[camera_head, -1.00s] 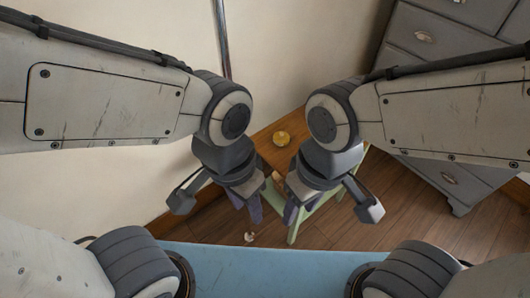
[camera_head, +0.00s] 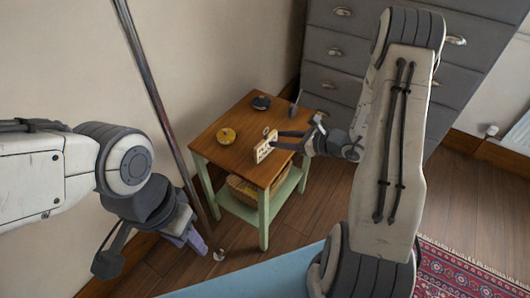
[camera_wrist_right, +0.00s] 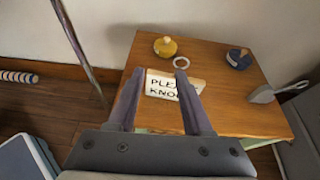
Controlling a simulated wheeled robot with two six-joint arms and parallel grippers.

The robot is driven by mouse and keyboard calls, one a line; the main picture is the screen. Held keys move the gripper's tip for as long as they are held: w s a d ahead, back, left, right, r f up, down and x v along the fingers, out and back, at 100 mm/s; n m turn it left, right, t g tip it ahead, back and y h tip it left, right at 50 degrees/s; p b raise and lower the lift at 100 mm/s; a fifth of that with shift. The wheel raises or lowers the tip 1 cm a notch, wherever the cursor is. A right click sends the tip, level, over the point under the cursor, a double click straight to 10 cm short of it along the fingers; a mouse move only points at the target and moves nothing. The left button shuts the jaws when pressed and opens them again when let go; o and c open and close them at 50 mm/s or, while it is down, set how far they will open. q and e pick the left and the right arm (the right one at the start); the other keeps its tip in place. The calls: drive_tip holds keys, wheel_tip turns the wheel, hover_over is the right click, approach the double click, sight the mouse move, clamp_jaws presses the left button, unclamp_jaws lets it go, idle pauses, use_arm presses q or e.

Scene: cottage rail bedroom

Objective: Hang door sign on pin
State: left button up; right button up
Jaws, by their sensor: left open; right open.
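The door sign (camera_head: 264,150) is a cream plate with dark lettering, on the wooden top of a small green-legged table. In the right wrist view the sign (camera_wrist_right: 158,86) shows part of its words, and a pale ring (camera_wrist_right: 181,62) is at its upper edge. My right gripper (camera_head: 276,140) is open at the sign; in the right wrist view its fingers (camera_wrist_right: 160,74) span part of the sign, and one covers some lettering. I cannot tell whether they touch it. My left gripper (camera_head: 194,246) is open and empty, low left of the table. No pin can be made out.
On the table (camera_head: 233,158) are a yellow round object (camera_head: 226,135), a dark blue object (camera_head: 261,102) and a grey wedge-like object (camera_head: 294,108). A basket (camera_head: 243,190) sits on its lower shelf. A metal pole (camera_head: 150,85) stands left; grey drawers (camera_head: 335,70) stand behind.

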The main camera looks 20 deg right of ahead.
sight(267, 135)
drive_tip(key=shift+m+t+h, duration=0.5)
drive_tip(key=shift+m, duration=0.3)
drive_tip(key=w+f, duration=0.3)
drive_tip(key=w, duration=0.1)
drive_tip(key=shift+d+f, duration=0.2)
drive_tip(key=shift+d, duration=0.15)
drive_tip(key=x, duration=0.5)
drive_tip(key=shift+w+a+f, duration=0.1)
drive_tip(key=shift+w+a, duration=0.05)
drive_tip(key=shift+w, duration=0.2)
clamp_jaws()
